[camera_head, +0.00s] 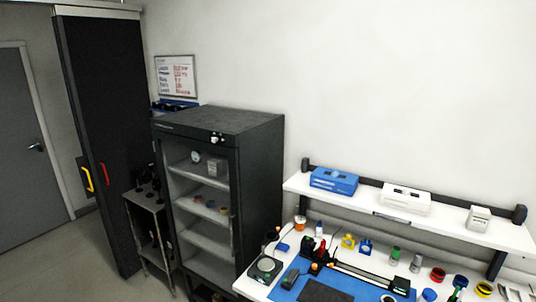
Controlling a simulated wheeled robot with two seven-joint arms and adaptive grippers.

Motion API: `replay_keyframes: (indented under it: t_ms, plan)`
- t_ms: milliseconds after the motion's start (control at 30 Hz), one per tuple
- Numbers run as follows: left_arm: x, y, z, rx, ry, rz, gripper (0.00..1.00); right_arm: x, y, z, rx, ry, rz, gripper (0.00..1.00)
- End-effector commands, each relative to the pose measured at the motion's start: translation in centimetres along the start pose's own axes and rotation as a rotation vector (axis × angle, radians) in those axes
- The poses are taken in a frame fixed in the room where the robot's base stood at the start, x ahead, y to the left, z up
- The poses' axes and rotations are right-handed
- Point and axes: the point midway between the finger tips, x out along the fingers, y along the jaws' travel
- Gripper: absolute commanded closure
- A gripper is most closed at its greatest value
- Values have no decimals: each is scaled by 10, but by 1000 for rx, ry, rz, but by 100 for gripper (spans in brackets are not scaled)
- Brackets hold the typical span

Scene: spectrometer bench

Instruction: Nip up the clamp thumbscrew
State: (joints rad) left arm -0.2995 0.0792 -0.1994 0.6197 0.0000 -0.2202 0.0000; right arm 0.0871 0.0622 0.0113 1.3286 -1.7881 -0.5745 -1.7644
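Neither of my grippers shows in the head view. The white bench (246,287) is at the lower right, cut off by the bottom edge. Small red and orange parts sit by the left end of the rail. I cannot tell which part is the clamp or its thumbscrew; they are too small to make out.
A shelf above the bench holds a blue box (334,181), a white box (405,199) and a smaller white box (478,217). Several small coloured items crowd the bench. A dark glass-fronted cabinet (255,170) stands left of it. Open floor (75,265) lies at far left.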

Motion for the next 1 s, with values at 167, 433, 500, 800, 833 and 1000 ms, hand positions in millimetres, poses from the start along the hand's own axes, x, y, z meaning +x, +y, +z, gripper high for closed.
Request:
replay_keyframes:
  t_ms: [167,433,500,800,833,1000]
  plan:
    - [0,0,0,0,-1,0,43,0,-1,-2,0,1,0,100]
    - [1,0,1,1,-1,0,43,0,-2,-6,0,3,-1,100]
    - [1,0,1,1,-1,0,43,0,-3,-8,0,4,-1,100]
    - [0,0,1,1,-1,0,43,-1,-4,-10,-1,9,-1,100]
    - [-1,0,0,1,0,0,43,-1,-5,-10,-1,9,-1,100]
    - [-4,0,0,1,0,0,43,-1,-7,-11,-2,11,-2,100]
